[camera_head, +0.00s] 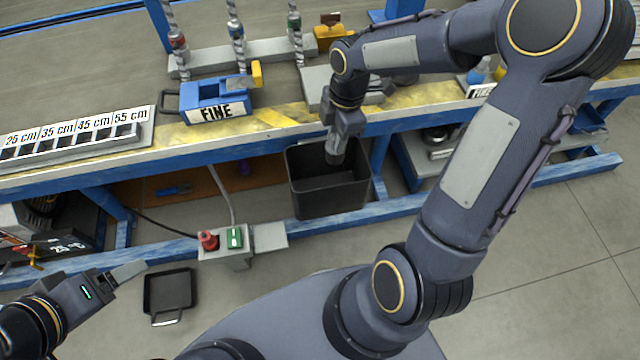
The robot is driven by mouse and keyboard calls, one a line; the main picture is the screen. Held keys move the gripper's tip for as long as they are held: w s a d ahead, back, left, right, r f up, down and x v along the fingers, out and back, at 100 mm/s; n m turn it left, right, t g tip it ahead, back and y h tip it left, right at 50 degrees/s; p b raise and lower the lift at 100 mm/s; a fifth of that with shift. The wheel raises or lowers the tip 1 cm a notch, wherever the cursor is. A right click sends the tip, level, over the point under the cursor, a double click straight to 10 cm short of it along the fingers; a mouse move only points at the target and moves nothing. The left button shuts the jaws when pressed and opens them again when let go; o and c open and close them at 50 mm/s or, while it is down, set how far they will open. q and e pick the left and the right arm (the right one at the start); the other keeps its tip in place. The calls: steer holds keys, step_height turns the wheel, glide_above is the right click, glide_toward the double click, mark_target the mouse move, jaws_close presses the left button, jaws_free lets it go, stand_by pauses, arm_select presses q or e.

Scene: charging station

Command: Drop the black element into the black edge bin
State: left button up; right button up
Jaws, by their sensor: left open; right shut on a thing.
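The black edge bin (328,195) is an open, dark bin below the front edge of the workbench, near the middle of the view. My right gripper (336,156) points down over the bin's opening, with its fingertips at about the level of the rim. It is shut on the black element, which hardly shows between the fingers against the bin's dark inside. My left gripper (125,272) is low at the left, open and away from the bin.
The blue-framed workbench (270,130) runs across the view. It carries a blue FINE holder (215,98) and a length gauge (75,140). A red and green button box (225,245) stands left of the bin. A black tray (169,292) lies on the floor near my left gripper.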

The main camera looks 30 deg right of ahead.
step_height(320, 180, down, 5)
steer(key=b, duration=0.3)
steer(key=shift+r+b, duration=0.2)
steer(key=shift+b, duration=0.1)
arm_select(q)
step_height(320, 180, down, 4)
steer(key=shift+f, duration=0.15)
arm_select(e)
steer(key=o, duration=1.1)
steer(key=shift+c, duration=0.2)
steer(key=r+p, duration=0.1)
steer(key=r, duration=0.1)
steer(key=r+p, duration=0.1)
steer(key=r, duration=0.2)
steer(key=d+r+p, duration=0.1)
steer(key=r, duration=0.2)
steer(key=shift+p, duration=0.4)
arm_select(q)
step_height(320, 180, up, 4)
steer(key=shift+f, duration=0.15)
arm_select(e)
steer(key=shift+s, duration=0.1)
